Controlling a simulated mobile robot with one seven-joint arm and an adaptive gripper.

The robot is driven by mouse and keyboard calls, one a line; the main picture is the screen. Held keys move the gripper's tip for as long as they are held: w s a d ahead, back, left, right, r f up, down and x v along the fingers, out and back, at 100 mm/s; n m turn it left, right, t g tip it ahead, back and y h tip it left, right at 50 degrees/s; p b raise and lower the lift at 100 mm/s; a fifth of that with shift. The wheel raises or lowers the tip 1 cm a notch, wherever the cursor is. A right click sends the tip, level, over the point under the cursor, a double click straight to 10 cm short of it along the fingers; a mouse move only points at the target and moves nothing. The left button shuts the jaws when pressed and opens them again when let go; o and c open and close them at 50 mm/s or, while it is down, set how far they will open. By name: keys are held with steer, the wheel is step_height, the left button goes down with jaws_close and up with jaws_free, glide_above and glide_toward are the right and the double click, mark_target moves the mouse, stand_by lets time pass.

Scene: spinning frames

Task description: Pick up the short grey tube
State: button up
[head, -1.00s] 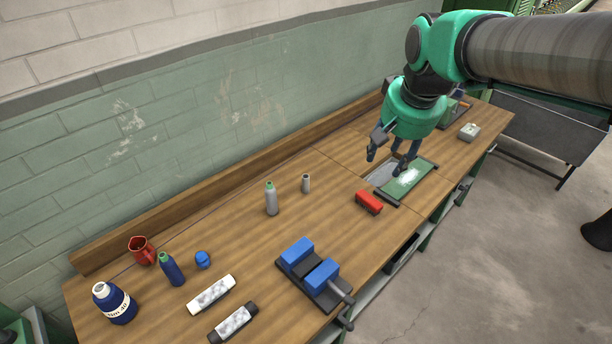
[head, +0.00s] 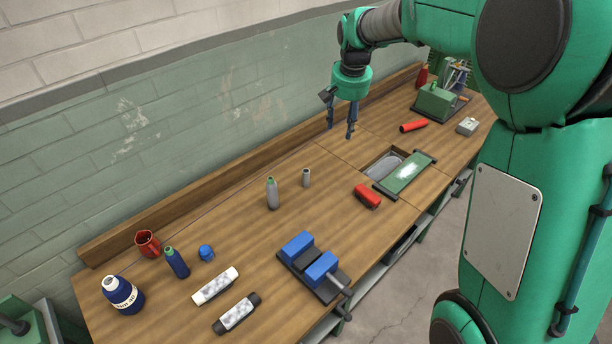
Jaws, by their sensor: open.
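A red block (head: 367,196) and a green-lidded bench opening (head: 405,175) lie right of the tube. A blue vise (head: 316,268) sits in front. A red mug (head: 146,243), a blue bottle (head: 176,262) and a blue jug (head: 122,295) stand at the left. A wooden ledge (head: 230,178) runs along the back.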

steer(key=w+a+f+g+p, duration=0.1)
steer(key=w+a+f, duration=0.2)
steer(key=w+f, duration=0.2)
steer(key=w+a+f+p, duration=0.1)
steer(key=w+a+f, duration=0.2)
steer(key=w+f, duration=0.2)
steer(key=g+p, duration=0.1)
steer(key=p, duration=0.1)
glide_above(306, 171)
step_height(306, 171, down, 13)
steer(key=shift+d+f+m, duration=0.1)
steer(key=shift+m, duration=0.2)
steer(key=shift+f, duration=0.1)
steer(key=shift+f+p, duration=0.45)
steer(key=shift+f, duration=3.8)
steer(key=shift+f+p, duration=0.35)
steer(key=shift+f, duration=2.2)
